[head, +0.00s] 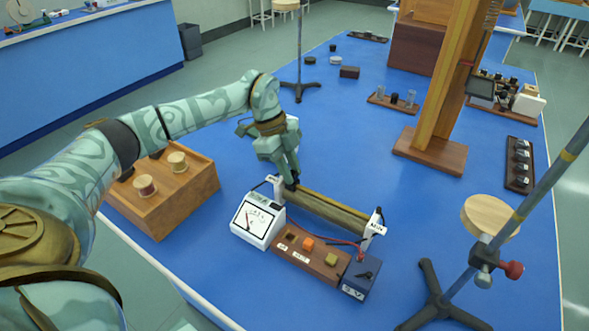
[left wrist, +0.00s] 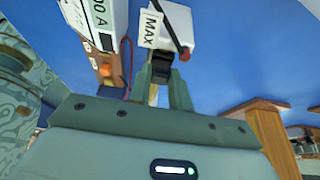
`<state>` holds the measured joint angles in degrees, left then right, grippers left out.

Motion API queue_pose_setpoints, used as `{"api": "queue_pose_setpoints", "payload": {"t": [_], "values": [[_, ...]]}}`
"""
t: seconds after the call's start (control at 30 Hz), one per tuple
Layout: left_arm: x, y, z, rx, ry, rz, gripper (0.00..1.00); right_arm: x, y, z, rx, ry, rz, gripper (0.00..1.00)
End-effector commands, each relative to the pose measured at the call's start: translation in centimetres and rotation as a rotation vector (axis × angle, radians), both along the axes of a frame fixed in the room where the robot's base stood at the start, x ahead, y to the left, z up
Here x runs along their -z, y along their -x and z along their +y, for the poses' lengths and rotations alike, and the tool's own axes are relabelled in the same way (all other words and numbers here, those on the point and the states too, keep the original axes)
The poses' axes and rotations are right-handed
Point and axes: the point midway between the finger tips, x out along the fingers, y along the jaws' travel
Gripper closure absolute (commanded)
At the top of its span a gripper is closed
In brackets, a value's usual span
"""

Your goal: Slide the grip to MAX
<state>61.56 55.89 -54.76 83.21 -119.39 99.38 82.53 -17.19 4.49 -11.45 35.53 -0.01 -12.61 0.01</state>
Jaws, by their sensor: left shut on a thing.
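The slide resistor (head: 325,212) is a long brownish-olive tube between two white end blocks on the blue bench. My left gripper (head: 291,184) is over its far left end, beside the meter. In the left wrist view, my left gripper (left wrist: 164,82) is shut on the black grip (left wrist: 163,66). A white end block (left wrist: 172,25) with a MAX label (left wrist: 151,29) is just beyond the grip. I cannot tell whether the grip touches that block. In the head view the fingers mostly hide the grip. My right gripper is not in view.
A white needle meter (head: 258,220) stands close to the left end. A wooden switch board (head: 308,256) with a red wire and a dark blue box (head: 358,278) lies in front. A wooden box (head: 165,200) with spools is left. A stand (head: 440,300) is right.

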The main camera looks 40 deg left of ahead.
Motion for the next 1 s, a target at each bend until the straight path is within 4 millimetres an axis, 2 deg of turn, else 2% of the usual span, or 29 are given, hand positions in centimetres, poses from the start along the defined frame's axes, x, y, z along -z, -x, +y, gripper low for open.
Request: {"api": "queue_pose_setpoints", "payload": {"t": [0.03, 0.07, 0.1, 0.13, 0.43, 0.57, 1.0], "values": [[-0.1, -0.1, 0.4, -0.005, -0.006, -0.004, 1.0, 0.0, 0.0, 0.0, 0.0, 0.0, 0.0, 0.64], [-0.1, -0.1, 0.4, -0.005, -0.006, -0.005, 0.75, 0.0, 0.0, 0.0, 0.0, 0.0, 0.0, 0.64], [-0.1, -0.1, 0.4, -0.005, -0.006, -0.005, 0.63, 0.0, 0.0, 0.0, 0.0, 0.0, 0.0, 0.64], [-0.1, -0.1, 0.3, -0.005, -0.006, -0.004, 0.58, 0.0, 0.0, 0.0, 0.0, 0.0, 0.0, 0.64], [-0.2, -0.1, 0.2, -0.003, -0.003, -0.003, 0.58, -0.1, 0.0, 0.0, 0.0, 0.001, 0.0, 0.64], [-1.6, -0.1, 0.7, -0.005, -0.004, -0.005, 0.58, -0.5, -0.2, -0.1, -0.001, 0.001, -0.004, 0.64], [-12.2, 0.2, 5.1, -0.006, -0.005, -0.009, 0.58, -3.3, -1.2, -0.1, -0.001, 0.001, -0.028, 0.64]]}}
